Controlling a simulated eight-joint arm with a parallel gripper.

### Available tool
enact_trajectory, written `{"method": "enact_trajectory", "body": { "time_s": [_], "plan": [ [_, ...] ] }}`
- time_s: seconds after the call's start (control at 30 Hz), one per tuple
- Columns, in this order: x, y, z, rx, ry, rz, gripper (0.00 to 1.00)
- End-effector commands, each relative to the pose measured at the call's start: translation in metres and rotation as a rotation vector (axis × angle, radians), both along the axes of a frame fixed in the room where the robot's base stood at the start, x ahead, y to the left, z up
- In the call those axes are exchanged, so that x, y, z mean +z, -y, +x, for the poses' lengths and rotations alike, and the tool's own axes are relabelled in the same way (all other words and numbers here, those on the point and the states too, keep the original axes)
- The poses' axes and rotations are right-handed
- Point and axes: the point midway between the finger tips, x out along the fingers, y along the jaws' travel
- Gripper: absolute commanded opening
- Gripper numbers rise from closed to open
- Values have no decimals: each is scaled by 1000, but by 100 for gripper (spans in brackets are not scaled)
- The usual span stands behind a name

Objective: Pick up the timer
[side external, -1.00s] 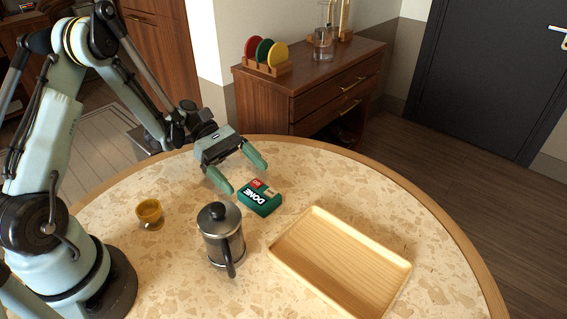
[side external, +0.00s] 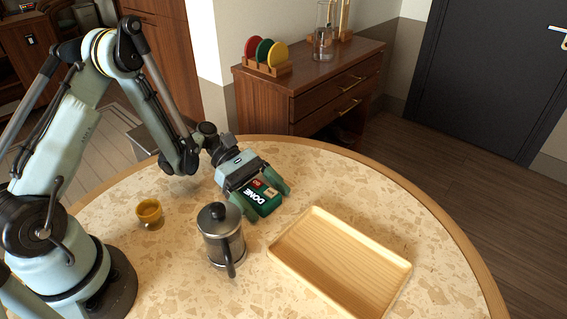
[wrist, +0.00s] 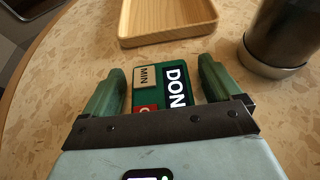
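The timer (side external: 262,197) is a small green block with "DONE" in white letters and a red patch. It lies on the speckled round table. My gripper (side external: 267,200) is open, with one green finger on each side of the timer. In the wrist view the timer (wrist: 163,88) sits between the two fingers (wrist: 158,88), with a visible gap on each side. Its near end is hidden behind the gripper body.
A French press (side external: 221,237) stands close to the timer, nearer the camera. A wooden tray (side external: 291,278) lies to the right. A small amber cup (side external: 150,212) is at the left. A wooden cabinet (side external: 322,88) stands behind the table.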

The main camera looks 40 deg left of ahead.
Motion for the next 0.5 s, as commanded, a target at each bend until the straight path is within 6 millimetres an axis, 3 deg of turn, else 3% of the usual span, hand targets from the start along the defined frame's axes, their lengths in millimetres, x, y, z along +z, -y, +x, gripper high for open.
{"method": "enact_trajectory", "body": {
  "time_s": [0.03, 0.37, 0.5],
  "plan": [
    [0, 0, 0, 0, 0, 0, 83],
    [0, 0, 0, 0, 0, 0, 32],
    [0, 0, 0, 0, 1, 0, 30]
  ]
}}
